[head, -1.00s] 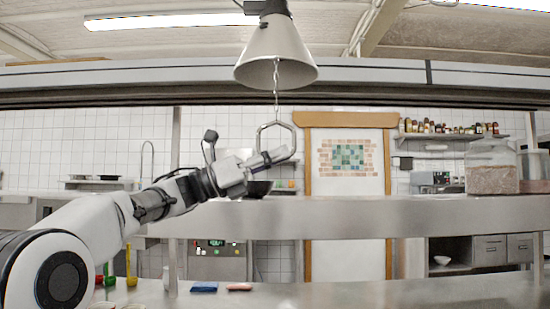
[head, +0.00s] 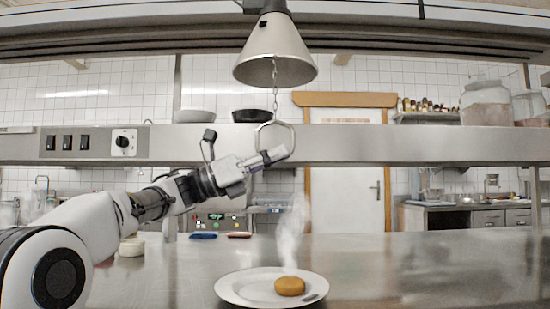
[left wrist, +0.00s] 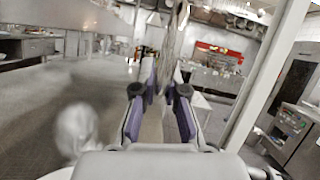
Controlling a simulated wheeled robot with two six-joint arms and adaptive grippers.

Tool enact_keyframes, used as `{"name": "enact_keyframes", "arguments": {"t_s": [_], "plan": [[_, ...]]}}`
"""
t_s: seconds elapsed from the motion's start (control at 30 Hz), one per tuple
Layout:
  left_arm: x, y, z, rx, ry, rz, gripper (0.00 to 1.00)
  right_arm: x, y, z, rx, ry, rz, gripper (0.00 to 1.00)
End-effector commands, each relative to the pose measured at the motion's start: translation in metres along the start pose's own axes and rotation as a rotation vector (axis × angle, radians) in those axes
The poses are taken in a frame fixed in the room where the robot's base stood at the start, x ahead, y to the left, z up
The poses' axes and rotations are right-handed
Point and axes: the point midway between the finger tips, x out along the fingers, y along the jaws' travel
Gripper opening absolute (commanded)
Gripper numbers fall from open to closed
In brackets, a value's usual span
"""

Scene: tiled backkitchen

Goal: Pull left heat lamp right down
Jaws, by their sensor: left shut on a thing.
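The heat lamp is a grey metal cone shade (head: 275,52) hanging at the top middle of the head view. A chain (head: 275,90) hangs from it to an angular metal ring handle (head: 258,134). In the left wrist view, my left gripper's purple-lined fingers (left wrist: 160,90) point away from the camera, and the grip itself is hard to make out. My right gripper is in neither view. Only one lamp shows.
Below the lamp, a white plate (head: 228,287) with a steaming brown patty (head: 289,286) stands on the steel counter (head: 420,265). A steel shelf (head: 440,148) with switches (head: 67,143) crosses behind my arm. Jars (head: 487,103) stand on it at right.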

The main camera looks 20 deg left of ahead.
Motion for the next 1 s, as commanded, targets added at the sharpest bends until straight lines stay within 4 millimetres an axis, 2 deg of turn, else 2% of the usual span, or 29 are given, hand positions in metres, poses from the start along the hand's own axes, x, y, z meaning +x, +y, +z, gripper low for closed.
{"name": "enact_keyframes", "arguments": {"t_s": [0.03,0.3,0.33,0.4,0.77,0.87,1.0], "plan": [[0.001,0.002,-0.007,-0.005,0.012,-0.002,0.00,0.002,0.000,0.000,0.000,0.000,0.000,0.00],[0.001,0.002,-0.009,-0.008,0.017,-0.003,0.00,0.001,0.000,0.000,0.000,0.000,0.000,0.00],[0.001,0.002,-0.010,-0.008,0.017,-0.003,0.15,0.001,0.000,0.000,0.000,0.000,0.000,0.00],[0.001,0.002,-0.009,-0.008,0.016,-0.003,0.36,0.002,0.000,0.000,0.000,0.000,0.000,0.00],[-0.005,0.002,-0.005,-0.005,0.008,-0.001,0.36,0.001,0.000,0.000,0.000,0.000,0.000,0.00],[-0.019,0.002,-0.004,-0.006,0.006,0.001,0.36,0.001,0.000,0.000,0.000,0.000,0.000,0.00],[-0.054,0.002,-0.004,-0.008,0.005,0.001,0.36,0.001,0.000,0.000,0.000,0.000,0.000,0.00]]}}
